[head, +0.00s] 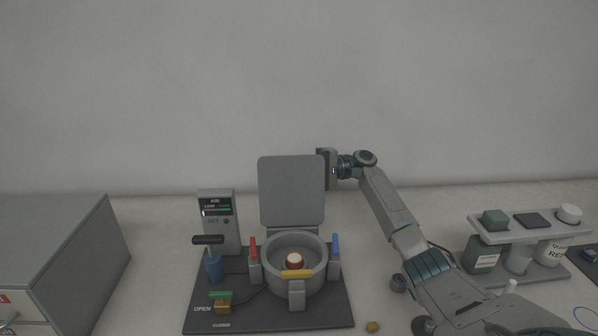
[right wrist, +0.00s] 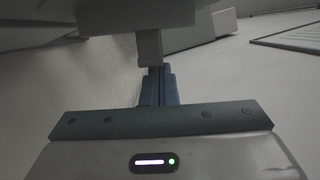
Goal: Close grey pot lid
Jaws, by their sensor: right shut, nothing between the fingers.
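The grey pot (head: 296,262) stands on a dark base plate (head: 240,310). Its flat grey lid (head: 291,192) stands upright and open on the hinge behind the pot. An orange-and-white round piece (head: 294,260) sits inside the pot. My right gripper (head: 325,168) is at the upper right edge of the lid. Its fingers are shut and empty; in the right wrist view the closed blue-grey fingers (right wrist: 157,88) point ahead under a dark grey surface. I cannot tell whether they touch the lid. My left gripper is out of view.
Red (head: 253,249), blue (head: 335,247) and yellow (head: 297,274) clamps surround the pot. A gauge box (head: 218,222) and a blue pump (head: 213,265) stand left of it. A grey cabinet (head: 60,250) is far left, a shelf with jars (head: 530,228) far right.

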